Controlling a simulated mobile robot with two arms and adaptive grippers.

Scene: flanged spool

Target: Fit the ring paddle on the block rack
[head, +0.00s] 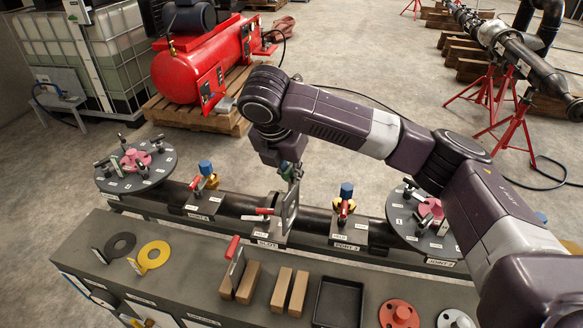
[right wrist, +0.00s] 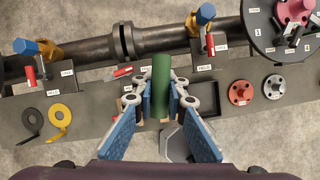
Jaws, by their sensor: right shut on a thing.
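My right gripper (head: 287,178) is shut on the green handle (right wrist: 162,75) of a paddle, taken to be the ring paddle. A grey plate (head: 291,210) hangs upright below the gripper in the head view, nearly edge-on, above the pipe side of the bench. I cannot tell whether it has a hole. The block rack is pairs of tan wooden blocks on the bench: the right pair (head: 290,290) is empty, and the left pair (head: 239,281) has a red-handled paddle (head: 234,262) standing in it. In the wrist view the gripper mostly hides the rack. My left gripper is not in view.
A long dark pipe (head: 226,203) with valves and round flange discs (head: 135,170) runs behind the bench. A black ring (head: 120,246) and a yellow ring (head: 154,255) lie at left. A black tray (head: 338,302) and red flange (head: 398,314) are right of the rack.

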